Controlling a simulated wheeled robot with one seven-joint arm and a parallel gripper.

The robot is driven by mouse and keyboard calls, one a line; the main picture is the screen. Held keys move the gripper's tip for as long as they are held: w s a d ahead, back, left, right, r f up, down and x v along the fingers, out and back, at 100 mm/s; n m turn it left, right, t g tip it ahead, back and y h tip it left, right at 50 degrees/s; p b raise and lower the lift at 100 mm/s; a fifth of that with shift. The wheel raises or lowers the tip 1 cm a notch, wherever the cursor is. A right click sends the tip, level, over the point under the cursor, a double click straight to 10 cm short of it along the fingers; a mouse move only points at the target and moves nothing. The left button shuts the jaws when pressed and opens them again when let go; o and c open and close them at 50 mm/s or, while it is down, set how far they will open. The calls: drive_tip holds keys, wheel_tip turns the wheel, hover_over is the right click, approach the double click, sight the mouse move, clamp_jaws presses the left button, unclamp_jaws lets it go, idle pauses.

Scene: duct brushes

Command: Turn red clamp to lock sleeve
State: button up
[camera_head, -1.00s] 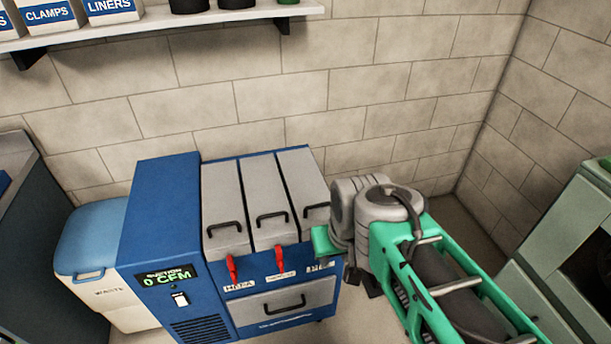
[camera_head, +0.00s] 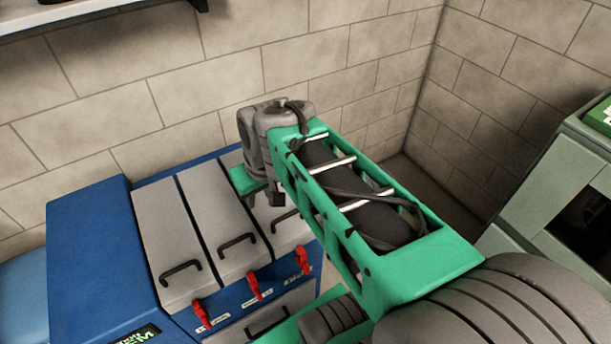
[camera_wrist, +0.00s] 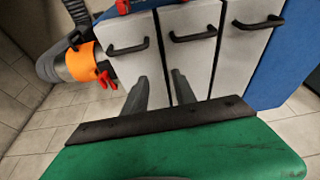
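An orange sleeve (camera_wrist: 82,62) sits around the ribbed grey hose (camera_wrist: 48,68) at the left of the wrist view. A red clamp (camera_wrist: 106,76) is on the sleeve's right side, beside the grey filter fronts. My gripper (camera_wrist: 160,76) is open, with two grey fingers apart and nothing visible between them. In the wrist view the fingers are to the right of the clamp, in front of the grey fronts. In the head view my gripper (camera_head: 263,198) is over the right part of the blue machine, and the sleeve is not in view.
The blue machine (camera_head: 85,245) has several grey fronts with black handles (camera_head: 237,241). Red levers (camera_head: 253,287) hang below them. A green-grey cabinet (camera_head: 545,190) stands at right. Tiled floor (camera_wrist: 285,130) is clear.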

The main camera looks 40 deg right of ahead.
drive_tip(key=shift+t, duration=0.3)
drive_tip(key=w+d+f+b, duration=0.1)
drive_tip(key=d+f, duration=0.1)
drive_tip(key=d, duration=0.2)
drive_tip(key=w+d+f+b, duration=0.2)
drive_tip(key=d, duration=0.2)
drive_tip(key=w+d+f+b, duration=0.2)
drive_tip(key=d+f, duration=0.1)
drive_tip(key=shift+w+d, duration=0.25)
drive_tip(key=shift+d, duration=0.15)
drive_tip(key=w+d+f+b, duration=0.1)
drive_tip(key=d+f+b, duration=0.1)
drive_tip(key=d, duration=0.6)
drive_tip(key=shift+t, duration=0.3)
drive_tip(key=x, duration=0.7)
drive_tip(key=shift+w+d+f, duration=0.1)
drive_tip(key=shift+w, duration=0.05)
drive_tip(key=shift+c, duration=0.4)
clamp_jaws()
